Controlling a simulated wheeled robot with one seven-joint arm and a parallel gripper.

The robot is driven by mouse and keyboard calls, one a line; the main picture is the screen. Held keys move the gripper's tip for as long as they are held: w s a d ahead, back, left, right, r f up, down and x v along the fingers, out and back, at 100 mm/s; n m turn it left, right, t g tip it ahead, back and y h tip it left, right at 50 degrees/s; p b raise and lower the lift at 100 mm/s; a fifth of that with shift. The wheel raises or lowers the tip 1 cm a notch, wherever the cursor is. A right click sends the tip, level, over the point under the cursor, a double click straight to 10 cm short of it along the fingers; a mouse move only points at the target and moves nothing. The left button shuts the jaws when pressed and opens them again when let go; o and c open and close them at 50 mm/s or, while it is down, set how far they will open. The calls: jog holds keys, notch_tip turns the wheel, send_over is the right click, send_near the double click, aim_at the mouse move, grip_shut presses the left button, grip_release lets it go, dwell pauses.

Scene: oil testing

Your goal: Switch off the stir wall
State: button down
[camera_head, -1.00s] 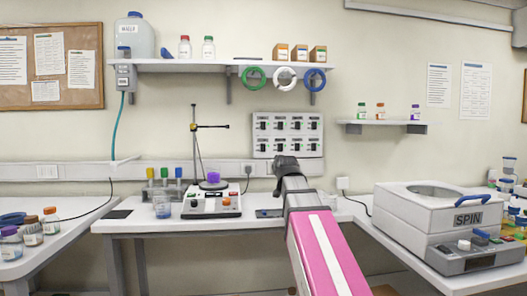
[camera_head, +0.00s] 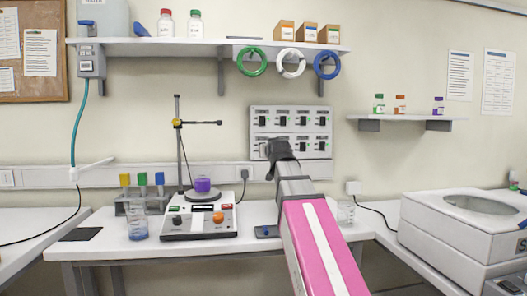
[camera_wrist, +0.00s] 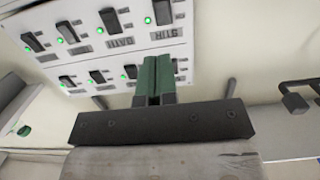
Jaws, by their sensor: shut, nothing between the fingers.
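The wall switch panel (camera_head: 290,132) hangs above the bench and holds two rows of dark rocker switches. In the wrist view the panel (camera_wrist: 95,45) shows upside down. The word STIR (camera_wrist: 160,33) reads upside down near a dark switch (camera_wrist: 163,12), with a lit green light beside it. My gripper (camera_wrist: 157,75) has its green fingers pressed together, with nothing between them, and overlaps the lower row of the panel in this view. In the head view my gripper (camera_head: 279,150) is in front of the panel's lower left part and hides some of it. I cannot tell whether it touches.
A stirrer hotplate (camera_head: 200,222) with a stand and a purple vessel (camera_head: 203,186) is on the bench, left of my arm. A white centrifuge (camera_head: 455,235) stands at the right. A shelf (camera_head: 160,46) with bottles and boxes runs above; rings hang below it.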

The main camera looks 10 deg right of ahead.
jog(key=w+f, duration=0.1)
jog(key=w, duration=1.3)
jog(key=shift+f, duration=0.35)
jog(key=shift+s, duration=0.15)
